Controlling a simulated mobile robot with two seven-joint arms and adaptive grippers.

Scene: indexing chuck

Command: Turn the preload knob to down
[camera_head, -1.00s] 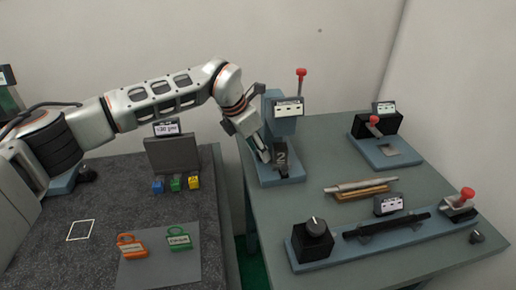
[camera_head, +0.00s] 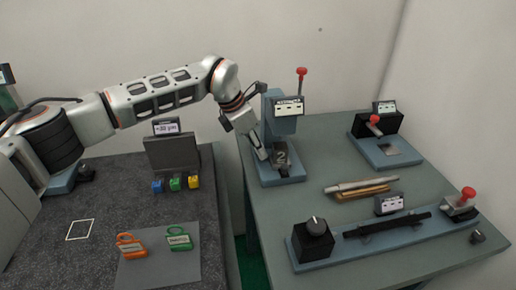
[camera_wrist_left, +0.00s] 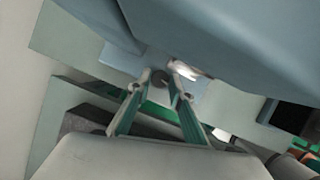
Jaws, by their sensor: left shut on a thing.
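My left gripper (camera_head: 268,156) reaches down to the foot of the blue press-like fixture (camera_head: 276,121). In the left wrist view its fingertips (camera_wrist_left: 158,79) are close together around a small dark round part (camera_wrist_left: 158,76). The fingers partly hide this part, and I cannot tell whether it is the preload knob. My right gripper is out of view.
A red-tipped lever (camera_head: 301,73) rises behind the fixture's display (camera_head: 289,106). A metal rod (camera_head: 348,186) and a blue rail with a black bar (camera_head: 387,224) lie to the right.

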